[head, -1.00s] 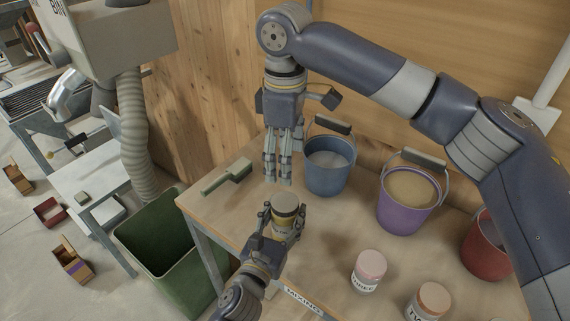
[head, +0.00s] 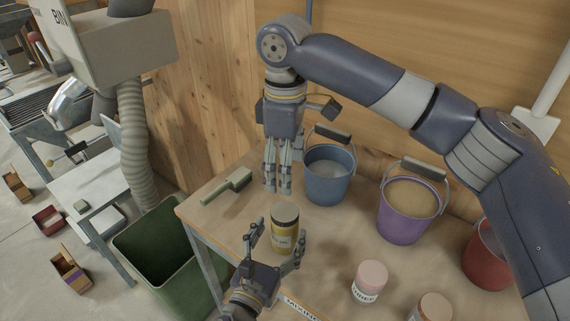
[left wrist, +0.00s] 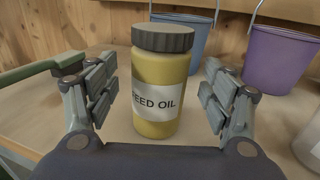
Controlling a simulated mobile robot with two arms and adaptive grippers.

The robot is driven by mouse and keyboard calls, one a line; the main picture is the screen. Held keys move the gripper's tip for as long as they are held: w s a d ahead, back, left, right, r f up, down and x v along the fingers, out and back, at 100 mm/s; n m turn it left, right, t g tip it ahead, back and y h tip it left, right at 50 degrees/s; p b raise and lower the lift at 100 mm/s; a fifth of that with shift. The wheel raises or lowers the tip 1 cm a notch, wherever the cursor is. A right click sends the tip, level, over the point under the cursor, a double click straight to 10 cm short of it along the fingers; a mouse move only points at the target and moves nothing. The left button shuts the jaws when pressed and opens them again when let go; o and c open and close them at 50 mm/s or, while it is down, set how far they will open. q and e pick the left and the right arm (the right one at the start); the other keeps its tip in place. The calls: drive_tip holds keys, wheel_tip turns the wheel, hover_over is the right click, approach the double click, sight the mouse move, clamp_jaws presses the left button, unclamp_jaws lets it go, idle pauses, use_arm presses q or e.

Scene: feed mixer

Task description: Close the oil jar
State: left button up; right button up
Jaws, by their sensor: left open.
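The oil jar (head: 284,240) is a yellow jar labelled FEED OIL, upright on the wooden table near its front edge. It also shows in the left wrist view (left wrist: 158,85). A dark grey lid (left wrist: 163,38) sits level on its mouth; I cannot tell how tight it is. My left gripper (head: 277,246) is open, its fingers apart on either side of the jar, with gaps to it in the left wrist view. My right gripper (head: 277,182) points down behind the jar, left of the blue bucket; whether its fingers are shut is unclear.
A blue bucket (head: 329,186), a purple bucket (head: 407,225) and a red bucket (head: 484,262) stand along the back. A jar with a pink lid (head: 369,284) and one with an orange lid (head: 433,308) stand front right. A green brush (head: 228,187) lies left. A green bin (head: 172,262) stands beside the table.

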use_arm(q)
drive_tip(key=v, duration=0.8)
drive_tip(key=shift+s, duration=0.15)
drive_tip(key=shift+a, duration=0.15)
